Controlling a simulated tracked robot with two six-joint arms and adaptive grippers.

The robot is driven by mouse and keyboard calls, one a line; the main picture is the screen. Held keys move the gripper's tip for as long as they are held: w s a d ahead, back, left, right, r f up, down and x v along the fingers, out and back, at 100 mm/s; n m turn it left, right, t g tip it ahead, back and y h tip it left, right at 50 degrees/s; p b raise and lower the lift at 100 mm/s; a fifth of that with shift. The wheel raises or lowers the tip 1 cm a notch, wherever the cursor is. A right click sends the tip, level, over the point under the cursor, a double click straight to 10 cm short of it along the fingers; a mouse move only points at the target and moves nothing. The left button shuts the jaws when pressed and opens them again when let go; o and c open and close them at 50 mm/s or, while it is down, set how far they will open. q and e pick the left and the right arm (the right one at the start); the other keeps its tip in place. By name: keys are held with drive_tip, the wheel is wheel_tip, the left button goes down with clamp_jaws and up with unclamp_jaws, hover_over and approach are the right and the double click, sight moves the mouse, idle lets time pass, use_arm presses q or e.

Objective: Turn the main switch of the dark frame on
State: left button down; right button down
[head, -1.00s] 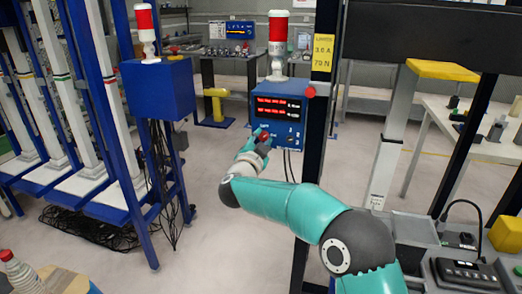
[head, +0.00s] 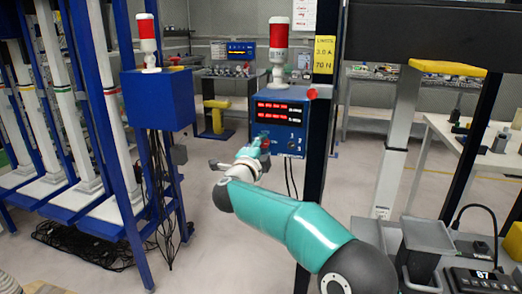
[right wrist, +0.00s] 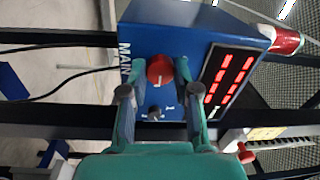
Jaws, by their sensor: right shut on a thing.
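The blue control box (head: 294,128) is mounted on the dark frame's post (head: 321,140), with lit red readouts (head: 281,111) on its front. The main switch is a round red knob (right wrist: 160,69) beside the lettering "MAIN" in the right wrist view. My right gripper (right wrist: 160,72) has one finger on each side of this knob and is shut on it. A smaller dark knob (right wrist: 154,112) sits beside it on the panel. In the head view my right gripper (head: 261,147) partly hides the red knob. My left gripper is not in view.
A red-topped signal lamp (head: 278,38) stands on the control box. To the left is a blue frame with another blue box (head: 158,99) and hanging cables. A white table (head: 455,135) with small objects stands at the right. Open floor lies between the frames.

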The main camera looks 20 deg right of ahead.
drive_tip(key=shift+f, duration=0.3)
drive_tip(key=c, duration=0.9)
unclamp_jaws()
drive_tip(key=shift+d, duration=0.1)
drive_tip(key=shift+o, duration=0.3)
drive_tip(key=shift+r, duration=0.1)
drive_tip(key=shift+r, duration=0.1)
drive_tip(key=v, duration=1.2)
